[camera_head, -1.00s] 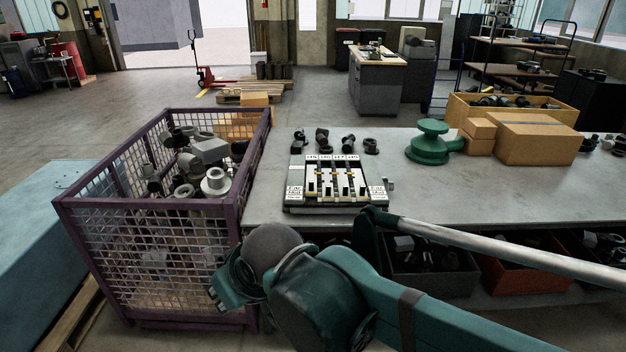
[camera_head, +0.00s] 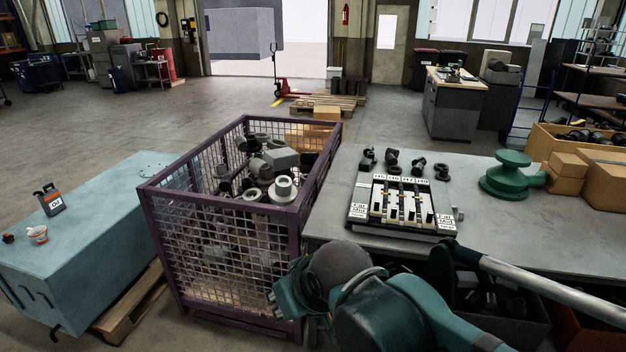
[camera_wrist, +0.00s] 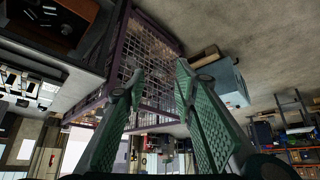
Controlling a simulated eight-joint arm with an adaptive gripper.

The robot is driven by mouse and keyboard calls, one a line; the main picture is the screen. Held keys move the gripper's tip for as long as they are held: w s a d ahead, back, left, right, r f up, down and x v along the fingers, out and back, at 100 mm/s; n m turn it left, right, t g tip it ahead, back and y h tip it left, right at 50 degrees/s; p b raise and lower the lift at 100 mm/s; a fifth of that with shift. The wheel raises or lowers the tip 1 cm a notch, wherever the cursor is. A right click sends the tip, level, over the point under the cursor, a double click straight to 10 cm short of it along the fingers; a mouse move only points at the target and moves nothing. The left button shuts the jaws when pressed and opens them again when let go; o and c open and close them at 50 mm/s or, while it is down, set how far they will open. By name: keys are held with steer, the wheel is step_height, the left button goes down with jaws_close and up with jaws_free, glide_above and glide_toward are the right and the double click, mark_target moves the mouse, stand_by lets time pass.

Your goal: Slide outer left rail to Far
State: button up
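The rail panel (camera_head: 404,234), a dark board with several pale rails and black blocks, lies on the front left part of the grey bench in the head view. Its outer left rail (camera_head: 377,205) is the leftmost strip, with a dark block near its front end. White labels stand at both sides, the left one (camera_head: 360,202) with Far at its top. In the wrist view the panel shows at the left (camera_wrist: 22,84), tilted and partly cut off. My gripper (camera_wrist: 158,68) has its two green fingers spread with nothing between them, away from the panel.
A purple mesh crate (camera_head: 297,240) full of metal parts stands left of the bench. Several dark fittings (camera_head: 392,160) stand behind the panel. A green flanged part (camera_head: 505,177) and cardboard boxes (camera_head: 567,165) are to the right. Bare bench top (camera_head: 480,215) lies beside the panel.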

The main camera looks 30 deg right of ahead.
steer(key=w+d+r+m+g+h+p, duration=0.1)
steer(key=w+d+r, duration=0.35)
steer(key=w, duration=0.25)
steer(key=w+d+r+m+g+p, duration=0.1)
steer(key=w+d+r+m+p, duration=0.1)
steer(key=w+d+r, duration=0.35)
steer(key=m+g+y+p, duration=0.1)
steer(key=m+g+p, duration=0.4)
steer(key=m+p, duration=0.15)
glide_above(377, 200)
steer(key=shift+n, duration=0.35)
steer(key=f, duration=1)
steer(key=a+f, duration=0.1)
steer(key=f, duration=0.5)
steer(key=shift+s+d+f, duration=0.15)
steer(key=shift+d+f, duration=0.25)
steer(key=shift+d, duration=0.1)
